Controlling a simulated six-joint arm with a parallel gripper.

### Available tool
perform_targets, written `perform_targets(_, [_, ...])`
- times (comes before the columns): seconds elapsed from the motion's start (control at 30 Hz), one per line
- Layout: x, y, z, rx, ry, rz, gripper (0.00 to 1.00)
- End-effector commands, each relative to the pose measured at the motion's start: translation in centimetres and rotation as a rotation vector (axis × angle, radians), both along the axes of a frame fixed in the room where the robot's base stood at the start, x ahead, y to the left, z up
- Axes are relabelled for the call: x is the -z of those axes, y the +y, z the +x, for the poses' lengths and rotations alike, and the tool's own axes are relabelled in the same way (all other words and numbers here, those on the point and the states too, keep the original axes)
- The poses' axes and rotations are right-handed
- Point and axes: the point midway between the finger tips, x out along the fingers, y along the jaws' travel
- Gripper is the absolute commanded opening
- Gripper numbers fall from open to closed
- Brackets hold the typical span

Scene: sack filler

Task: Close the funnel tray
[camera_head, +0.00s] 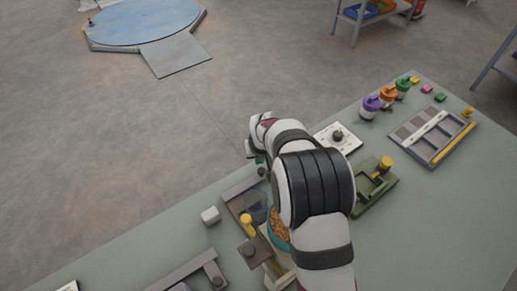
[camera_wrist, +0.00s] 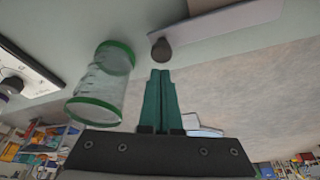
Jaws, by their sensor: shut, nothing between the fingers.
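My gripper (camera_wrist: 160,76) shows in the wrist view with its two green fingers pressed together and nothing between them. A dark round knob (camera_wrist: 161,50) is just beyond the fingertips, beside a grey panel (camera_wrist: 225,25); I cannot tell whether the fingers touch it. In the head view my white and black arm reaches over the bench and hides most of the gripper. Left of the arm is a grey frame (camera_head: 240,187) with a see-through part inside it and a yellow knob (camera_head: 246,222). I cannot tell for sure which part is the funnel tray.
A clear cylinder with green rims (camera_wrist: 102,83) is close left of the fingers in the wrist view. Brown pellets (camera_head: 279,229) show beside my arm.

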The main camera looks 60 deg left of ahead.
Motion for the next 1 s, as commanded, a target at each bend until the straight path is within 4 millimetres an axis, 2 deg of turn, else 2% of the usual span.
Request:
perform_targets(0.37, [0.0,-0.4,-0.2,0.0,0.0,0.0,0.0])
perform_targets(0.6, [0.0,-3.7,-0.1,0.0,0.002,-0.001,0.0])
perform_targets(0.7, [0.0,-4.4,-0.2,0.0,0.002,-0.001,0.0])
perform_targets(1.0, [0.0,-4.5,-0.2,-0.001,0.001,-0.002,0.0])
